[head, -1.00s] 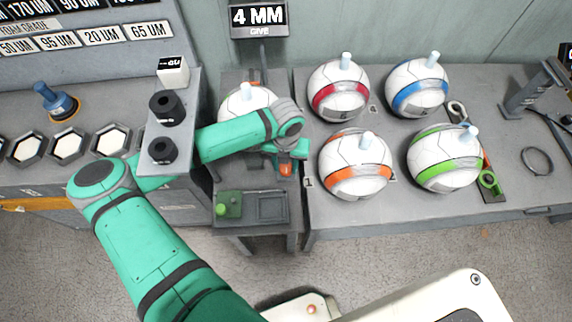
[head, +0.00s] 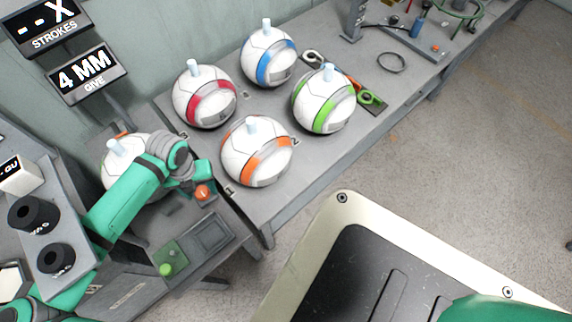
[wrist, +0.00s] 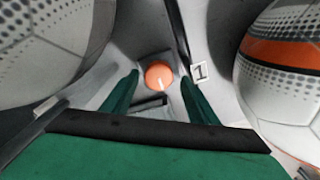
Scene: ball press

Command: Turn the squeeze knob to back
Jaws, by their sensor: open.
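The orange squeeze knob (head: 203,193), a round cap with a white mark, sits on the grey press stand beside the ball in the press. In the wrist view the knob (wrist: 158,76) lies between my two green fingers, its white mark slanting to the lower right. My gripper (wrist: 159,80) is open around the knob; I cannot tell whether a finger touches it. In the head view my gripper (head: 190,181) is just above the knob and partly hidden by my wrist. The ball in the press (head: 118,152) is partly covered by my arm.
Balls with red (head: 205,97), blue (head: 268,56), orange (head: 256,155) and green (head: 325,100) bands stand on the bench to the right. A green button (head: 166,269) is at the stand's front. A "4 MM GIVE" sign (head: 90,75) stands behind. A black-roller rack (head: 50,228) is at left.

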